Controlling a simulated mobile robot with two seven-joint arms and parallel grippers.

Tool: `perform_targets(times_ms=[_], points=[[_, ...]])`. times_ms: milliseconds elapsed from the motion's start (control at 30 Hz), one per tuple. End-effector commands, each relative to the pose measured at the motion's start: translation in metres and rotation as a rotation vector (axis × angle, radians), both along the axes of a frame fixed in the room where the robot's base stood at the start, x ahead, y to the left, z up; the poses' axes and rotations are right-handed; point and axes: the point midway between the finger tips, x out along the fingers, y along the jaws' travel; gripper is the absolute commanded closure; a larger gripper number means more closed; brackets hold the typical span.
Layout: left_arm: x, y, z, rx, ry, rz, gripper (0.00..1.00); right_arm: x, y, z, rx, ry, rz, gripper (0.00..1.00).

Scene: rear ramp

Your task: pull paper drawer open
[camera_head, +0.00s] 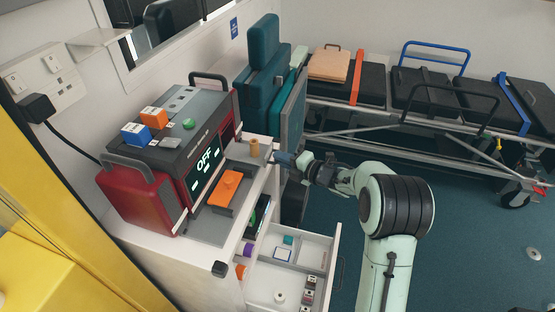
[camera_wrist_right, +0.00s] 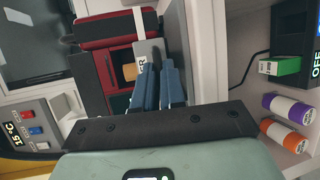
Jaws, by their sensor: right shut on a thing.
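The paper drawer (camera_wrist_right: 147,50) shows in the right wrist view as a light grey front with the letters "ER" readable, beside the red housing (camera_wrist_right: 98,36). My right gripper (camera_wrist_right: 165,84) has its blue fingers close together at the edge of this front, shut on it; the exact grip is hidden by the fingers. In the head view my right gripper (camera_head: 282,159) reaches in from the right beside the cabinet top, near a small tan cylinder (camera_head: 254,147). How far the drawer is out cannot be told. My left gripper is not in view.
A red and grey device (camera_head: 152,200) with an "OFF" display stands on the white cabinet. Below, another white drawer (camera_head: 314,252) stands open with small items inside. A stretcher (camera_head: 400,85) stands behind.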

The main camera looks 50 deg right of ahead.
Motion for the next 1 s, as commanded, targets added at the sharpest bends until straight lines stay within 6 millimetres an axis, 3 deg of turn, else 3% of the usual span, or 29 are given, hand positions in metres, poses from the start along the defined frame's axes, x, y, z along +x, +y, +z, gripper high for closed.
perform_targets(times_ms=[67, 100, 167, 567, 1000], points=[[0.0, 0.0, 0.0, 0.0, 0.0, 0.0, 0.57, 0.001, -0.001, 0.002, -0.001, -0.003, -0.001, 1.0], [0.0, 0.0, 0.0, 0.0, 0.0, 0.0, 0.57, 0.001, -0.001, 0.002, -0.001, -0.003, -0.001, 0.8], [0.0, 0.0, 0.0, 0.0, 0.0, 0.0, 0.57, 0.001, 0.0, 0.001, -0.001, -0.003, -0.001, 0.65], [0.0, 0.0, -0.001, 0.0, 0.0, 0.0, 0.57, -0.007, -0.001, 0.002, -0.002, -0.002, 0.0, 0.65], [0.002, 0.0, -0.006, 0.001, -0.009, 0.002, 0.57, -0.095, -0.008, 0.02, -0.003, -0.003, -0.004, 0.65]])
